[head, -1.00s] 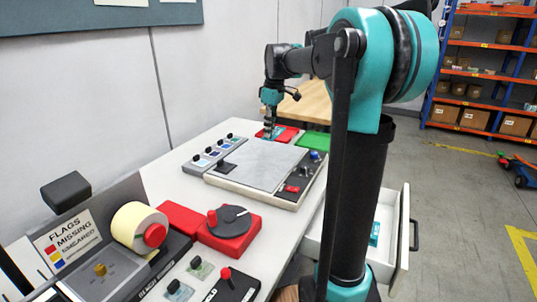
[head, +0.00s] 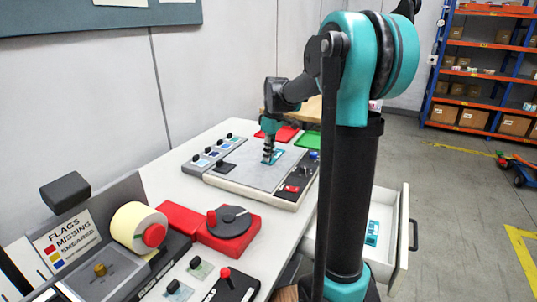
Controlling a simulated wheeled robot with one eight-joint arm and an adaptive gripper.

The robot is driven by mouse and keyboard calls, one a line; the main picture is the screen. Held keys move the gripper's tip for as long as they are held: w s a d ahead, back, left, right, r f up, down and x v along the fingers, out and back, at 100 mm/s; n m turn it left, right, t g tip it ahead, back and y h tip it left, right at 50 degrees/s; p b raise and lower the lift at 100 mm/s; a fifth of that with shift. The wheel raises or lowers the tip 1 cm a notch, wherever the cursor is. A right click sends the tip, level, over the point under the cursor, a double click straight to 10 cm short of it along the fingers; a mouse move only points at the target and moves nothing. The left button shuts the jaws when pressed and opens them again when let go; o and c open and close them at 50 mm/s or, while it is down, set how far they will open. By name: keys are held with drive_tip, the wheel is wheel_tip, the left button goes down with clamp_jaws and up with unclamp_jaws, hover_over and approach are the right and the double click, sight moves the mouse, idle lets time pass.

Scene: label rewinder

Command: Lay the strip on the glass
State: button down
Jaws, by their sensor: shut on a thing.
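The glass is the pale grey panel (head: 238,173) set in a cream-framed unit in the middle of the table. My gripper (head: 268,160) points down over the right half of this panel. It is shut on the strip (head: 278,156), a small flat teal-edged piece that shows just right of the fingers. The strip is at or just above the glass; I cannot tell whether it touches. The fingers hide its left part.
A red-based dial (head: 231,222) is in front. An open drawer (head: 390,230) on the right holds teal-edged pieces.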

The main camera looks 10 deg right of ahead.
drive_tip(key=shift+f, duration=0.1)
drive_tip(key=c, duration=1.6)
unclamp_jaws()
wheel_tip(320, 180, up, 12)
drive_tip(key=d, duration=0.1)
drive_tip(key=shift+s, duration=0.45)
drive_tip(key=shift+d, duration=0.1)
